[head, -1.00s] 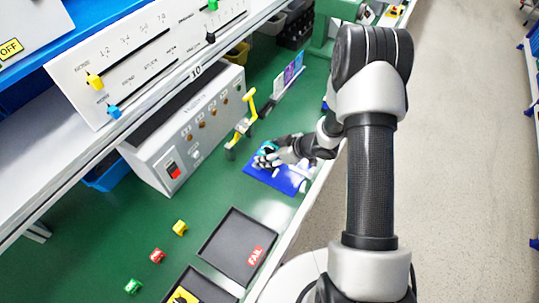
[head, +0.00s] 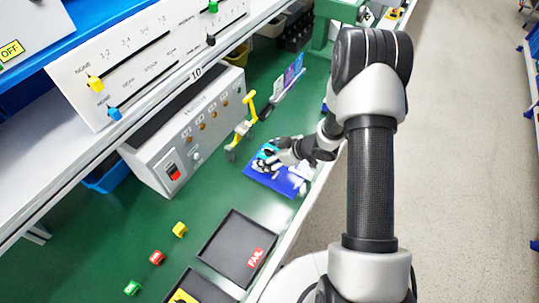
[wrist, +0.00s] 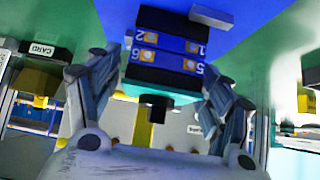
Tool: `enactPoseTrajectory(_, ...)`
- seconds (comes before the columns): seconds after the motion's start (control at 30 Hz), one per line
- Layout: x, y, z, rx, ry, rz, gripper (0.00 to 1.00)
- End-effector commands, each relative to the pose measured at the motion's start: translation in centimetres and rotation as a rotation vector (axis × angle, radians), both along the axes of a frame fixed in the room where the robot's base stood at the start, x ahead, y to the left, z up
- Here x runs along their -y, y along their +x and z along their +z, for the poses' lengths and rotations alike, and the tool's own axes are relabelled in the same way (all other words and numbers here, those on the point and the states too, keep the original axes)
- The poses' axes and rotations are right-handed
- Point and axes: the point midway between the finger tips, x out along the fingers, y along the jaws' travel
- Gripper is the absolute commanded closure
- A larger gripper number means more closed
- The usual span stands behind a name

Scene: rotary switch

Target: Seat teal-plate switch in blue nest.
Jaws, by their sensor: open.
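In the wrist view a switch with a dark and blue body (wrist: 165,48), numbered terminals, a teal plate (wrist: 175,97) and a short black shaft sits between my gripper's fingers (wrist: 163,85). The fingers are apart, one on each side of the switch; contact cannot be told. The blue nest (wrist: 245,12) fills the top behind it. In the head view my gripper (head: 266,162) is over the blue nest (head: 286,187), with a bit of teal (head: 267,152) at its fingers. Whether the switch is fully seated is hidden.
A grey control box (head: 190,130) and a yellow-handled stand (head: 243,125) are to the left of the nest. A black FAIL tray (head: 232,240) and several small coloured blocks (head: 157,257) lie nearer. Green bench between is clear.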

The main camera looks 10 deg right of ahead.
Motion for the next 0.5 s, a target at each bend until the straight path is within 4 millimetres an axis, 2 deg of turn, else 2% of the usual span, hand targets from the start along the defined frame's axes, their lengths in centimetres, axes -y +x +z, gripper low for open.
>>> enactPoseTrajectory(0.17,1.1,-0.9,1.9,0.002,0.000,-0.003,0.27)
enactPoseTrajectory(0.5,4.7,-4.6,7.0,0.001,-0.001,-0.003,0.27)
